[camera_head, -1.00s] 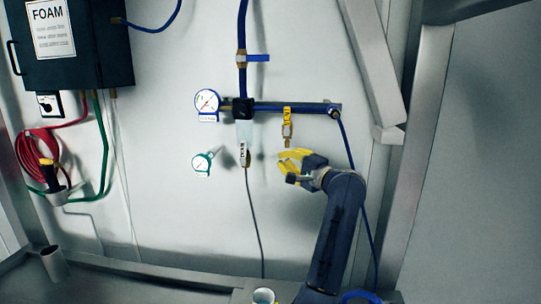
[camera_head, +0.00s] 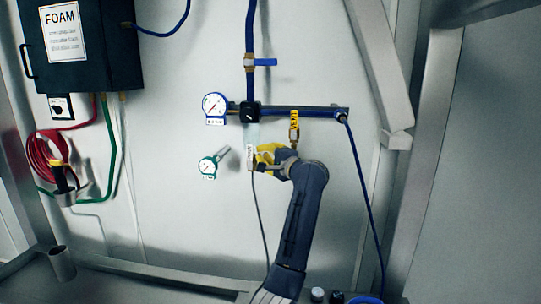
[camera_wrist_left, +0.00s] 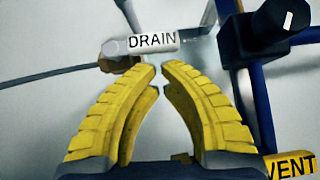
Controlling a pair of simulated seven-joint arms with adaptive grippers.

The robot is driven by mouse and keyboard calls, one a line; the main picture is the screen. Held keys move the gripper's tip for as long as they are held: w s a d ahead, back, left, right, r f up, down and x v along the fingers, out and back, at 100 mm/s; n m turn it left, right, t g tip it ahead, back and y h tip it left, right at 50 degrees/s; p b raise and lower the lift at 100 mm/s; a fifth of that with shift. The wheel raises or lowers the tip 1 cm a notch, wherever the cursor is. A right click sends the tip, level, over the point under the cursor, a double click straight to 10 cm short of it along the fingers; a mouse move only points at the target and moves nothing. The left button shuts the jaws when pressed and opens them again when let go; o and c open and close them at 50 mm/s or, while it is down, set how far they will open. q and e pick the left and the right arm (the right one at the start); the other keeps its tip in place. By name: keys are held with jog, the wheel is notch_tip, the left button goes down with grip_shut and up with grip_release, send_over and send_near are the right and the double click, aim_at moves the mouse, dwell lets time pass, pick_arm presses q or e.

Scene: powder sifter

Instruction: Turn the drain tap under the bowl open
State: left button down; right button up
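The drain tap's white DRAIN label (camera_wrist_left: 152,43) sits just beyond my left fingertips in the left wrist view, with a brownish fitting at its left end. In the head view the label (camera_head: 250,157) hangs under the pale clear bowl (camera_head: 252,133). My left gripper (camera_head: 261,154) has yellow fingers and comes from the lower right, close beside the tap. In the wrist view its fingertips (camera_wrist_left: 160,70) stand a narrow gap apart with nothing between them. Contact with the tap cannot be made out. My right gripper is not in view.
A blue pipe (camera_head: 300,112) carries a gauge (camera_head: 213,104) on the left and a yellow-tagged VENT valve (camera_head: 294,125) above my wrist. A second gauge (camera_head: 208,166) lies left of the tap. A FOAM box (camera_head: 105,50) hangs at upper left. A diagonal beam stands right.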

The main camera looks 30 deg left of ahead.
pick_arm(q)
jog(key=shift+s+a, duration=0.15)
jog(key=shift+a, duration=0.1)
jog(key=shift+s+a+r+n, duration=0.2)
jog(key=shift+a+n, duration=0.2)
jog(key=shift+a, duration=0.1)
dwell(0.3)
